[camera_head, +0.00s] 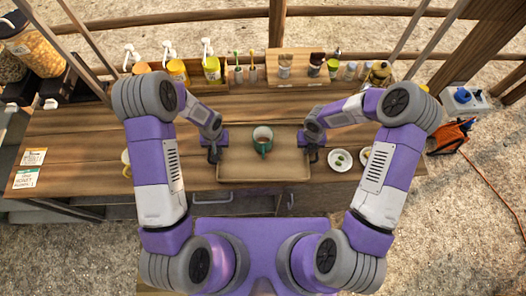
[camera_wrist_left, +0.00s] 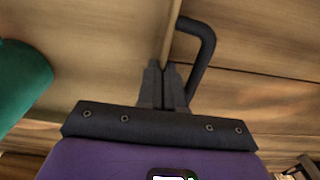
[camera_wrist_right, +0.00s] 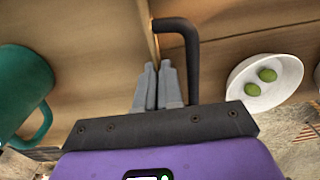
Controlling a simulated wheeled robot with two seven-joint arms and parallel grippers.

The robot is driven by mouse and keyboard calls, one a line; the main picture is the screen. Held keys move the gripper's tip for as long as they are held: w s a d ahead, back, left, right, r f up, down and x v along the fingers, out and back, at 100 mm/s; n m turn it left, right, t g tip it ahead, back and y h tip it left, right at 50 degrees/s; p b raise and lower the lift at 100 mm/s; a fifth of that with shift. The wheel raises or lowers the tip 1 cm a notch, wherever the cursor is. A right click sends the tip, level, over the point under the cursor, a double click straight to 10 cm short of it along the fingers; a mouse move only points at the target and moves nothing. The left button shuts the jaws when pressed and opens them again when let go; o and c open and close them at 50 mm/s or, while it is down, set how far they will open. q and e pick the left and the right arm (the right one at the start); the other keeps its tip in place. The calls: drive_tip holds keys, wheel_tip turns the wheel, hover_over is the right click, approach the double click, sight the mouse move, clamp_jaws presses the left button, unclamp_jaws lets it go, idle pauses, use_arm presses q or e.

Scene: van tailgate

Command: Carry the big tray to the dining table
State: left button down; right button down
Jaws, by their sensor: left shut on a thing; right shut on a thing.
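The big tray (camera_head: 237,171) is a wooden rectangle with black side handles, at the middle of the wooden counter in the head view. My left gripper (camera_head: 212,154) is shut at the tray's left side, by the black handle (camera_wrist_left: 207,45). My right gripper (camera_head: 313,156) is shut at its right side, by the other handle (camera_wrist_right: 190,50). The wrist views show the fingers closed at the tray's edge; the exact contact is partly hidden. I cannot tell whether the tray touches the counter. No dining table is evident.
A white dish (camera_head: 340,160) with green items sits just right of the tray. Pump bottles (camera_head: 211,68) and a wooden box (camera_head: 300,67) of jars line the counter's back. A yellow cup shows partly behind my left arm. The counter's left part (camera_head: 80,150) is mostly clear.

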use_arm(q)
drive_tip(key=shift+r, duration=0.2)
use_arm(e)
drive_tip(key=shift+r, duration=0.15)
